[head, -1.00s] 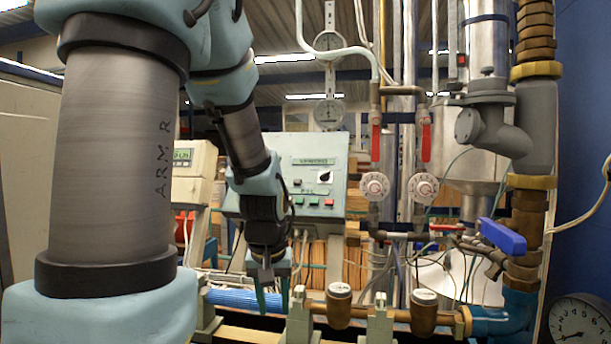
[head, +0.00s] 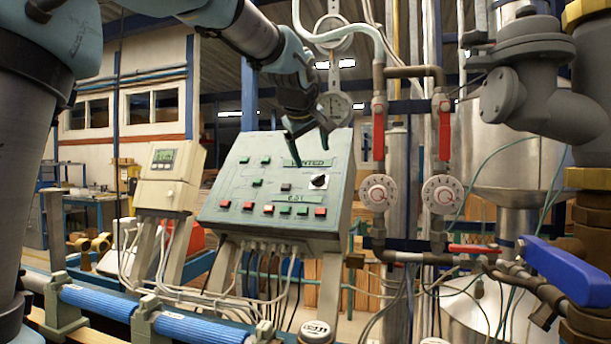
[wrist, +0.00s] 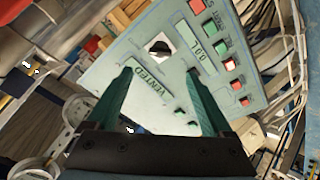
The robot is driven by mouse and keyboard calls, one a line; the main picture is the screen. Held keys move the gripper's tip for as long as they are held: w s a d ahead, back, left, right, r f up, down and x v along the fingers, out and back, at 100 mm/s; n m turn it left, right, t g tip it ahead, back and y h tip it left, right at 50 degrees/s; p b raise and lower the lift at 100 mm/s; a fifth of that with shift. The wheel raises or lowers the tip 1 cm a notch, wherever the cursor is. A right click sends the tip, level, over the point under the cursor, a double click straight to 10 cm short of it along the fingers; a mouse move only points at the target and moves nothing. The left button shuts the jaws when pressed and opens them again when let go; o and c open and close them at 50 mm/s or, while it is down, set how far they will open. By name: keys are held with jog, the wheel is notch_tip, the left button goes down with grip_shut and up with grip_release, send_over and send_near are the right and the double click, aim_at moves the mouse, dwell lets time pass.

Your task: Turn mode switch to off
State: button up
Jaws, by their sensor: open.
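The mode switch (head: 319,181) is a black rotary knob on a small white plate, at the right side of the sloped grey-green control panel (head: 222,205). In the wrist view the knob (wrist: 160,47) lies ahead of my gripper, beyond the left fingertip and near the taped "VENTED" label (wrist: 148,84). My gripper (head: 309,145) is above the panel's upper right part in the head view. In the wrist view its two green fingers (wrist: 158,82) are spread wide with nothing between them. The fingers are apart from the knob.
Several red and green buttons (head: 268,209) line the panel's lower edge. Right of the panel stand pipes with red-handled valves (head: 378,137) and round white dials (head: 378,192). A blue valve handle (head: 568,272) is at the far right. A meter box (head: 170,178) stands left of the panel.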

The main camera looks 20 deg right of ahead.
aim_at(317, 177)
jog(key=p+x, duration=0.3)
jog(key=x, duration=0.6)
jog(key=shift+w+d+f, duration=0.15)
jog(key=shift+f, duration=0.1)
grip_shut()
jog(key=shift+n+b, duration=0.4)
jog(key=n+b, duration=0.1)
jog(key=n, duration=0.2)
jog(key=shift+f+b, duration=0.1)
jog(key=shift+b, duration=0.2)
jog(key=shift+n+y+b, duration=0.45)
jog(key=shift+n+y, duration=0.05)
jog(key=shift+n, duration=2.1)
